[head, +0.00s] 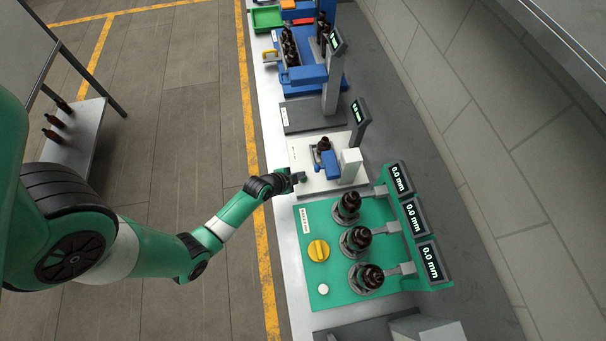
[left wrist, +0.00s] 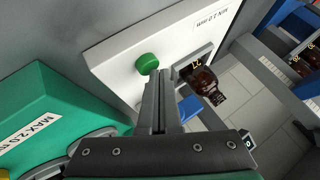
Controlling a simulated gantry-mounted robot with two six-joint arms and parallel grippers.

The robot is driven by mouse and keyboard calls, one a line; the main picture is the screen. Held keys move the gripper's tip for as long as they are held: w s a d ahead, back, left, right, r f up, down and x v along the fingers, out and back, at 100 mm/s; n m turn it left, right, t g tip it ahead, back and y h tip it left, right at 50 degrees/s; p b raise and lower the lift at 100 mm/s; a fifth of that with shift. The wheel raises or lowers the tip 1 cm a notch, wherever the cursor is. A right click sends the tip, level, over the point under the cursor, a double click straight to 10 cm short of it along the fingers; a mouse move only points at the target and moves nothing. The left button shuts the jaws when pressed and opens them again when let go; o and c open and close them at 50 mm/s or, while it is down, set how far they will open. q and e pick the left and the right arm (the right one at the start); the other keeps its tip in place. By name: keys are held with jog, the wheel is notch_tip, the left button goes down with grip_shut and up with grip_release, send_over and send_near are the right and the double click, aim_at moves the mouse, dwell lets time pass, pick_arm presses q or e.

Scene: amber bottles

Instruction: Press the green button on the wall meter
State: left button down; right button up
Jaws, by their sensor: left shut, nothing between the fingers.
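The round green button (left wrist: 147,63) sits on the white face of the wall meter (left wrist: 115,55) in the left wrist view. The wall meter also shows in the head view as a white unit (head: 302,152) with a dark display (head: 359,111). An amber bottle (left wrist: 206,86) is at the meter, by a small blue part (left wrist: 190,108). My left gripper (head: 298,178) is shut and empty at the meter's near edge. In the left wrist view its fingertips (left wrist: 157,80) appear just below the button; I cannot tell whether they touch it. The button is not visible in the head view.
A green station (head: 318,218) with several amber bottles, a yellow knob (head: 319,250) and displays reading 0.0 mm stands beside the meter. A grey plate (head: 305,115) and a blue station (head: 290,70) stand beyond it.

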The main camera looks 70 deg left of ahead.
pick_arm(q)
jog(key=shift+f, duration=0.3)
dwell(0.4)
jog(key=shift+r+p, duration=0.65)
jog(key=shift+r, duration=0.25)
jog(key=shift+r, duration=0.1)
notch_tip(320, 180, up, 5)
jog(key=p, duration=0.5)
dwell(0.4)
